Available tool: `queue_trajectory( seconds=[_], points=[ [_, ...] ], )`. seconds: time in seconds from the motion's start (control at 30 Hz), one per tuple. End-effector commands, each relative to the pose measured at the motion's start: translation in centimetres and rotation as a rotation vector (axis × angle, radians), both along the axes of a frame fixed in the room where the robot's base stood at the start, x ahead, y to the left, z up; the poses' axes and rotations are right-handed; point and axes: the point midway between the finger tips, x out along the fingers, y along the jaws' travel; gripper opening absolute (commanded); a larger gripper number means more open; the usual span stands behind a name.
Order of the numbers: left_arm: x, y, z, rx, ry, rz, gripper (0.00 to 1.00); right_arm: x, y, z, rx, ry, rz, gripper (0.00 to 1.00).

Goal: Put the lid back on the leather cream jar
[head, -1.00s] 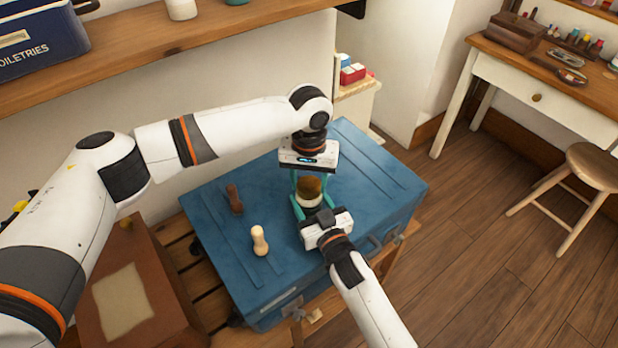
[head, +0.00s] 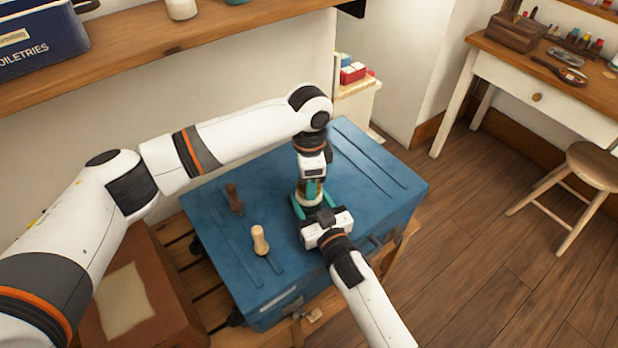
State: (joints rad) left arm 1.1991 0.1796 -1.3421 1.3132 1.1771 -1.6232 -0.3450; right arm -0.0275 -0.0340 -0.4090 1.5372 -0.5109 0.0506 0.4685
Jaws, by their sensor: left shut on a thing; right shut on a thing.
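The leather cream jar (head: 311,201), a small pale jar, stands on the blue trunk (head: 368,165). My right gripper (head: 312,207) comes in from the front and is shut around the jar, its teal fingers on both sides. My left gripper (head: 311,186) points down from above and is shut on the lid at the jar's top. The lid is mostly hidden by the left gripper's fingers and body. I cannot tell whether it is fully seated.
A brown case (head: 160,290) lies at the lower left. A shelf (head: 150,50) runs above the trunk. The trunk's right side is clear.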

Motion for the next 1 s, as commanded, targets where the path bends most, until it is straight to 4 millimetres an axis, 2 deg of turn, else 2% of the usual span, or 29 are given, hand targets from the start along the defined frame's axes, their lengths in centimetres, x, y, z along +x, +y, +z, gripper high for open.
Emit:
queue_trajectory(
  seconds=[0.03, 0.17, 0.43, 0.57, 0.67, 1.0],
  points=[
    [0.0, 0.0, 0.0, 0.000, 0.000, 0.001, 0.52, 0.0, 0.0, 0.0, 0.000, 0.000, 0.000, 0.00],
    [0.0, 0.0, 0.0, 0.000, 0.000, 0.002, 0.73, 0.0, 0.0, 0.0, 0.000, 0.000, 0.000, 0.00],
    [0.0, 0.0, 0.0, 0.000, 0.000, 0.003, 0.74, 0.0, 0.0, 0.0, 0.000, 0.000, 0.000, 0.00],
    [0.1, 0.0, 0.8, -0.001, -0.001, 0.004, 0.74, 0.0, 0.0, 0.0, 0.000, 0.000, 0.000, 0.00],
    [0.1, 0.0, 2.4, -0.002, -0.002, 0.004, 0.74, 0.0, 0.0, 0.0, 0.000, 0.000, 0.000, 0.00],
    [0.0, 0.0, 9.4, -0.002, -0.003, 0.002, 0.74, 0.0, 0.0, 0.0, 0.000, 0.000, 0.000, 0.00]
  ],
)
